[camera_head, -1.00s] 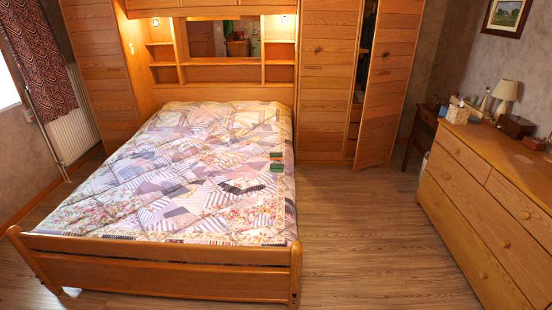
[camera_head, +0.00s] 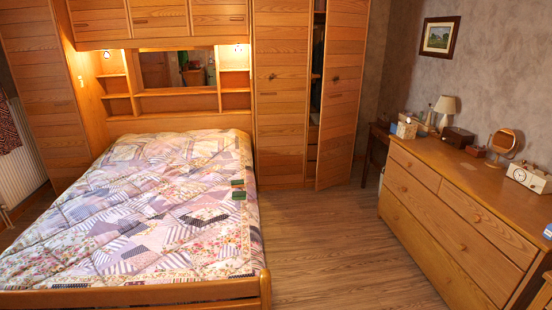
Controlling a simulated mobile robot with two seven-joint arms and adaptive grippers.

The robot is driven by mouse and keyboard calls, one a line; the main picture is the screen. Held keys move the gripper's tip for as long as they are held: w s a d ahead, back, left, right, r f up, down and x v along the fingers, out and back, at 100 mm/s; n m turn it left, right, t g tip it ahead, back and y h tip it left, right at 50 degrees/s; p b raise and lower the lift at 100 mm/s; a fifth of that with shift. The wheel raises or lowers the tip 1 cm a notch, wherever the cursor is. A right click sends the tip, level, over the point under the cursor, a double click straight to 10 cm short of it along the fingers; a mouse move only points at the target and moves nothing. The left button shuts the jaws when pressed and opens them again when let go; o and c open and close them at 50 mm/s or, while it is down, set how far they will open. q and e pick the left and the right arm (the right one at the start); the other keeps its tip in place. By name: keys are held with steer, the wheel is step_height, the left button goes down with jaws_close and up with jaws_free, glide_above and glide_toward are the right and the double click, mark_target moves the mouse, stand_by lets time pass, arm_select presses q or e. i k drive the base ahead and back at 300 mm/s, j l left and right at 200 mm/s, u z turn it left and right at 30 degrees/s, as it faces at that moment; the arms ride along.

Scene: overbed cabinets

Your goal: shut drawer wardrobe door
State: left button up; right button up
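The wooden wardrobe stands against the back wall, right of the bed. Its right door (camera_head: 340,95) is ajar and angled out into the room, with a dark gap along its left edge. Through the gap (camera_head: 315,90) I see a dark interior and some shelves or drawer fronts low down. The wardrobe's left door (camera_head: 280,95) looks shut. A dark handle or knob shows on each of the two doors. Neither of my grippers is in view.
A bed with a patchwork quilt (camera_head: 150,215) and a wooden footboard (camera_head: 130,295) fills the left. A wooden dresser (camera_head: 450,210) with a lamp (camera_head: 445,107), mirror and clock stands at right. Bare wood floor (camera_head: 335,245) lies between them, up to the wardrobe.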

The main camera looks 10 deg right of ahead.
mark_target(347, 23)
steer(key=i+l+z, duration=0.6)
steer(key=i+l, duration=0.15)
steer(key=i+l+z, duration=0.25)
steer(key=i, duration=0.2)
steer(key=i+l+z, duration=0.1)
steer(key=i+z, duration=0.2)
steer(key=i+u, duration=0.25)
steer(key=i, duration=0.25)
steer(key=i+l+u, duration=0.1)
steer(key=i+u, duration=0.15)
steer(key=i, duration=0.3)
steer(key=i+l+u, duration=0.25)
steer(key=i, duration=0.25)
steer(key=i+j+u, duration=0.1)
steer(key=i+u, duration=0.2)
steer(key=i, duration=0.5)
steer(key=i+u, duration=0.3)
steer(key=i, duration=0.45)
